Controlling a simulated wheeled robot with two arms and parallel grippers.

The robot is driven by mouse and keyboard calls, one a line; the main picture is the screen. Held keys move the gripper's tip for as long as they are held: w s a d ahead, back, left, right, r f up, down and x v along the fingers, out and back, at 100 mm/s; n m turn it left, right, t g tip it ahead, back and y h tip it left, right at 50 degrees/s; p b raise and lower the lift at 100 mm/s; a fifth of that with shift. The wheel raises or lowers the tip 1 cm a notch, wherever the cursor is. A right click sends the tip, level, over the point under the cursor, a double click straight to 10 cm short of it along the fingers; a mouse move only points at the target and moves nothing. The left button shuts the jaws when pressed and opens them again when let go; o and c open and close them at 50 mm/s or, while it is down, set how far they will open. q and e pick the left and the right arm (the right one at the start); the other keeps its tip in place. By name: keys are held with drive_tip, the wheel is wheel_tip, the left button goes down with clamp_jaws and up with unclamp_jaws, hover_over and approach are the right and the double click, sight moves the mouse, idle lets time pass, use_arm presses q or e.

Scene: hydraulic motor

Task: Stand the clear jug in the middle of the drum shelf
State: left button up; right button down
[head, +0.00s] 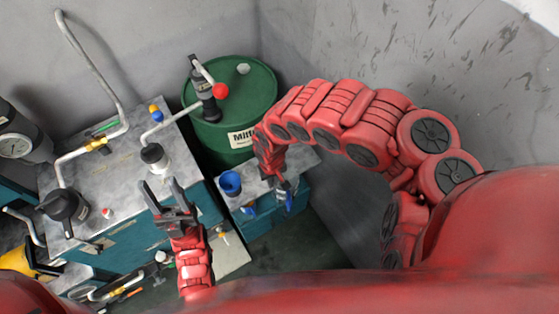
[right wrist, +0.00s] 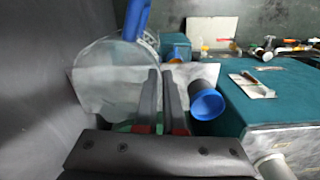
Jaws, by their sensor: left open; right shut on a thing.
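The clear jug (right wrist: 105,75) shows in the right wrist view as a see-through body with a blue handle (right wrist: 137,18), left of and beyond my right fingertips. My right gripper (right wrist: 161,74) is shut on it, with its dark fingers nearly together against the jug's clear wall. In the head view my right gripper (head: 280,186) hangs low over the grey-topped teal drum shelf (head: 305,160), in front of the green drum; the jug is hard to make out there.
A blue cup (head: 230,183) stands on the shelf's left part, close beside the jug; it also shows in the right wrist view (right wrist: 207,103). The green drum (head: 240,95) carries a pump with a red knob (head: 221,90). The teal bench (head: 120,185) with pipes is at left.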

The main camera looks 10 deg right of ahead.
drive_tip(key=w+f+b, duration=0.2)
drive_tip(key=w+b, duration=0.5)
drive_tip(key=b, duration=0.2)
drive_tip(key=w+f+b, duration=0.3)
drive_tip(key=w+b, duration=0.5)
drive_tip(key=b, duration=0.2)
drive_tip(key=shift+d+f, duration=0.15)
drive_tip(key=shift+d, duration=0.15)
drive_tip(key=c, duration=1)
unclamp_jaws()
drive_tip(key=shift+w, duration=0.1)
